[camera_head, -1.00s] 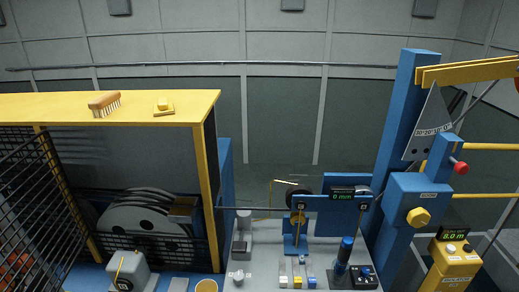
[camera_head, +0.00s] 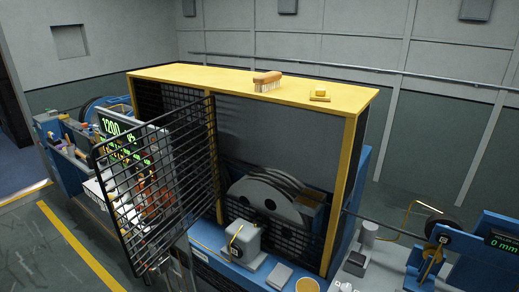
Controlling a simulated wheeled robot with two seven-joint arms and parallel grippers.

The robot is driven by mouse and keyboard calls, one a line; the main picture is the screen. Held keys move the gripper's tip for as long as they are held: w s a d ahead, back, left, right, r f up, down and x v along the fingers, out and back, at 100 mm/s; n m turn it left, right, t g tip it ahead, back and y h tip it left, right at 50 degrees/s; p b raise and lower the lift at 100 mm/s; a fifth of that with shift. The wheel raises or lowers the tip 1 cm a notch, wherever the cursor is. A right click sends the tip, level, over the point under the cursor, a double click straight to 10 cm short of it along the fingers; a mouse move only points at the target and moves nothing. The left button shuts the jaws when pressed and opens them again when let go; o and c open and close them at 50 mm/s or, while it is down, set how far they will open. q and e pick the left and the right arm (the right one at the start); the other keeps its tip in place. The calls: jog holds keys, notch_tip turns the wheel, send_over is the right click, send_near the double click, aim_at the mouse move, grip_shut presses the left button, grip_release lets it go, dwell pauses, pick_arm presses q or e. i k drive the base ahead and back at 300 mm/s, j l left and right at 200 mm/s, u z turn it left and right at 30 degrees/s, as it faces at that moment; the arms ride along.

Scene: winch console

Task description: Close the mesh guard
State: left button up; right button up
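The mesh guard (camera_head: 156,183) is a black barred panel in the left half of the head view. It stands open, swung outward from a post of the yellow-framed housing (camera_head: 352,92). Its free edge points to the lower left. The housing's front opening to the right of the guard is uncovered, and a grey drum (camera_head: 272,203) shows inside it. Through the bars I see a display with green digits and other console parts.
A grey boxy unit (camera_head: 243,240) stands in front of the opening, near the guard's swing. Open floor with a yellow line (camera_head: 82,247) lies at the left.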

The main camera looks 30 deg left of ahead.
aim_at(109, 199)
jog(key=j, duration=0.85)
jog(key=i+j, duration=0.1)
jog(key=j, duration=0.8)
